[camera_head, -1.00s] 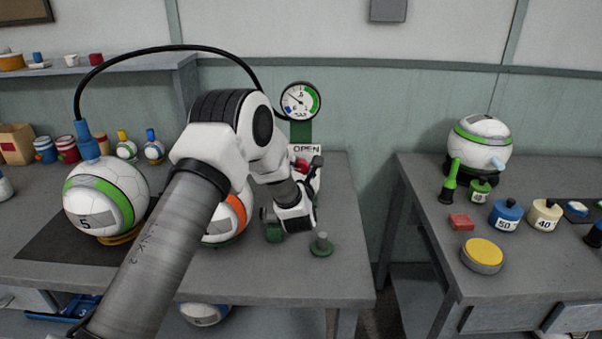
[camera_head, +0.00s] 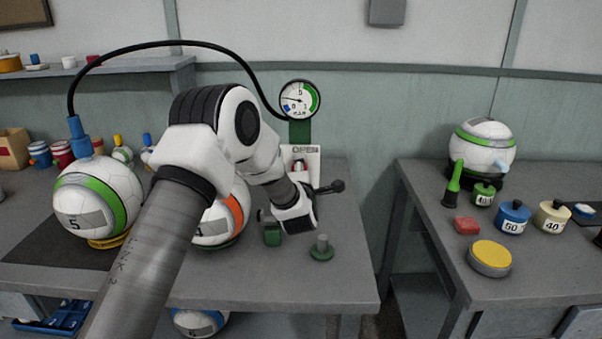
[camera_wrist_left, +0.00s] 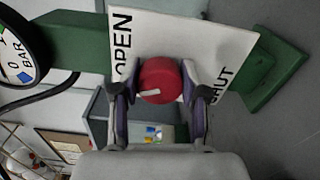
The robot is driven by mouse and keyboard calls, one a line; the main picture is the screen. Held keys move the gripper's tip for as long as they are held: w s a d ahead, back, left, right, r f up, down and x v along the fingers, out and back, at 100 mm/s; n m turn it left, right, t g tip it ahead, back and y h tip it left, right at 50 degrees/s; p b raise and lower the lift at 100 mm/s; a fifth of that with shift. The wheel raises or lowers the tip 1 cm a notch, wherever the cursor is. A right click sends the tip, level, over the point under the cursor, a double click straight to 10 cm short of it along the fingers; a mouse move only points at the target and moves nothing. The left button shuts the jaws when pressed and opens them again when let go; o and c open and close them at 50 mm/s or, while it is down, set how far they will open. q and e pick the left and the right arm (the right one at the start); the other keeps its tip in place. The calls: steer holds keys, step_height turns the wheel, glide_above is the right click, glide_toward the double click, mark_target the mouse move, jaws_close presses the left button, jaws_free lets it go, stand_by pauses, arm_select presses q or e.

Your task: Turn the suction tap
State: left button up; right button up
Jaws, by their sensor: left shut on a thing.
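The red suction tap knob (camera_wrist_left: 160,80) sits on a white plate (camera_wrist_left: 205,38) with OPEN at its left and SHUT at its right in the wrist view. A white mark on the knob lies toward the OPEN side. My left gripper (camera_wrist_left: 158,84) has one finger on each side of the knob and is shut on it. My right gripper is not in view.
A black hose (camera_head: 160,44) arches from the ball marked 5 (camera_head: 100,200) to the gauge. An orange-striped ball (camera_head: 222,215) is partly behind my arm. A gap separates the right table (camera_head: 430,235).

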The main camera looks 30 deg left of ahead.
arm_select(q)
steer(key=shift+m, duration=2.1)
steer(key=o, duration=1.1)
steer(key=shift+a, duration=0.15)
steer(key=shift+o, duration=0.2)
steer(key=v, duration=1.2)
steer(key=shift+f, duration=0.1)
steer(key=shift+w, duration=0.1)
